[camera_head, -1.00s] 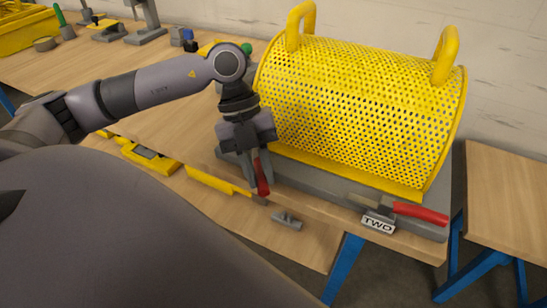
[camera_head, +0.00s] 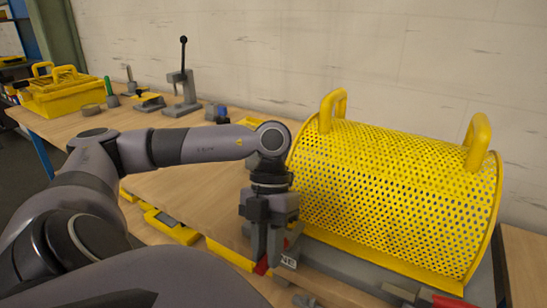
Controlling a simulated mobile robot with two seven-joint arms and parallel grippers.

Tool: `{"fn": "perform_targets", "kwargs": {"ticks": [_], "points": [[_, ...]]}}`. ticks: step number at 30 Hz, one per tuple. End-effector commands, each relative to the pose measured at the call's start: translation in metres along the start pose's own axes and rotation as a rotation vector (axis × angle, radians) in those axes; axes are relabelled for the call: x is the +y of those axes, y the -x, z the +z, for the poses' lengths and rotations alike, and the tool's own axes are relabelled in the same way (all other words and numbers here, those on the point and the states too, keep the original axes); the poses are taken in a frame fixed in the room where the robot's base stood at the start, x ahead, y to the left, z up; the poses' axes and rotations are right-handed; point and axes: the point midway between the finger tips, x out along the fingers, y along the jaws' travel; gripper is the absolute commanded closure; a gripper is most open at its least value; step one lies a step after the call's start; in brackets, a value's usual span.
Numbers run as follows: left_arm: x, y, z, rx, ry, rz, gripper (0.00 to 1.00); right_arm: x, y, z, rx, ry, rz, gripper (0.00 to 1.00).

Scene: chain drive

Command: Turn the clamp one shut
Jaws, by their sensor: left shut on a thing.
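My left gripper (camera_head: 266,256) points down at the front left corner of the yellow perforated guard (camera_head: 390,195). It is shut on the red handle (camera_head: 261,267) of clamp one, which shows only in part at the fingertips. A small label plate (camera_head: 288,262) stands just right of the fingers; its text is hard to read. The rest of clamp one is hidden behind the gripper. The other clamp's red handle (camera_head: 452,301) shows at the bottom edge, right of the gripper. My right gripper is not in view.
The guard has two yellow handles on top and sits on a grey base at the bench edge. A yellow crate (camera_head: 66,96), a grey lever press (camera_head: 182,85) and small tools stand at the back left. A second wooden table (camera_head: 525,262) is at the right.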

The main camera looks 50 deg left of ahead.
Motion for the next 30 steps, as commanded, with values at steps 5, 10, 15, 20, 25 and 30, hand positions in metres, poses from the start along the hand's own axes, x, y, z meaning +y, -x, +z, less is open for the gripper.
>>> {"fn": "perform_targets", "kwargs": {"ticks": [5, 10, 15, 20, 25, 30], "points": [[0.0012, 0.0008, 0.0000, 0.003, -0.020, 0.008, 1.00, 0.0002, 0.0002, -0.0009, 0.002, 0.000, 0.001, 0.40], [0.0018, 0.0008, -0.0002, 0.004, -0.025, 0.010, 1.00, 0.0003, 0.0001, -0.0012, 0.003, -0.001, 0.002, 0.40], [0.0020, 0.0009, -0.0002, 0.005, -0.025, 0.011, 1.00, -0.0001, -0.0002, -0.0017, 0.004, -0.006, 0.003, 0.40], [0.0020, 0.0009, -0.0002, 0.004, -0.024, 0.011, 0.52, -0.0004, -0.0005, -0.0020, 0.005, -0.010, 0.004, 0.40], [0.0018, 0.0006, -0.0001, 0.004, -0.022, 0.010, 0.52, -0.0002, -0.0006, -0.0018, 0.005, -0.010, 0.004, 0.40], [0.0012, 0.0072, 0.0003, 0.002, -0.021, 0.009, 0.52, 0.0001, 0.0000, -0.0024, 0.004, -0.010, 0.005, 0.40]]}}
